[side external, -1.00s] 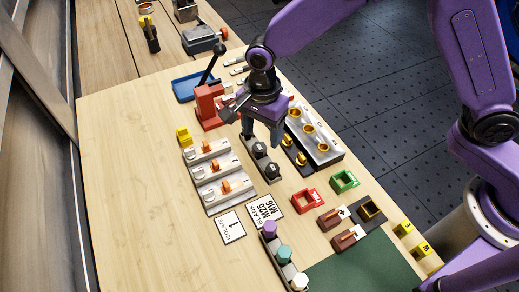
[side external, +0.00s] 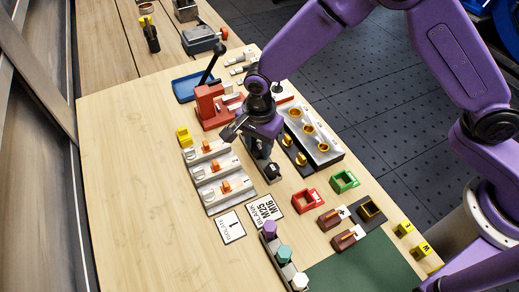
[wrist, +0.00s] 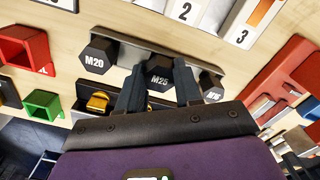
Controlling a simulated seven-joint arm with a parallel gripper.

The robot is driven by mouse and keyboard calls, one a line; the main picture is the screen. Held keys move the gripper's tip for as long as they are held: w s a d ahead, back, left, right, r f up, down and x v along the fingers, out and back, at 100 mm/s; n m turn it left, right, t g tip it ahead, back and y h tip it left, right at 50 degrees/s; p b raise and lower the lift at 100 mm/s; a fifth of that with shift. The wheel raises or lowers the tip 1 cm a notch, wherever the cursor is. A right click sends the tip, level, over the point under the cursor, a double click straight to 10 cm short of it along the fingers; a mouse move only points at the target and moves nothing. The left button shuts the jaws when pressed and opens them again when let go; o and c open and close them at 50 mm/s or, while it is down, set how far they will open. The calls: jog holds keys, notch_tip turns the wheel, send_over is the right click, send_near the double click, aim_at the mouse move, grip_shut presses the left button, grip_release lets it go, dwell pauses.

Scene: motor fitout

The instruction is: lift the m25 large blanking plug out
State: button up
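Contact with the plug cannot be told.
A grey block with orange switches (side external: 222,187) stands left of the rack. Brass fittings (side external: 301,159) stand close on its right. A red lever press (side external: 210,104) is behind. Red (side external: 308,201) and green (side external: 344,181) square frames lie nearer. The table's left side is clear.

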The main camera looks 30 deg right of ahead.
jog(key=shift+c, duration=1.3)
jog(key=shift+r, duration=0.1)
jog(key=shift+r, duration=0.6)
jog(key=s+d+r, duration=0.8)
jog(key=s+r, duration=0.3)
jog(key=shift+d+r, duration=0.3)
jog(key=shift+d, duration=0.1)
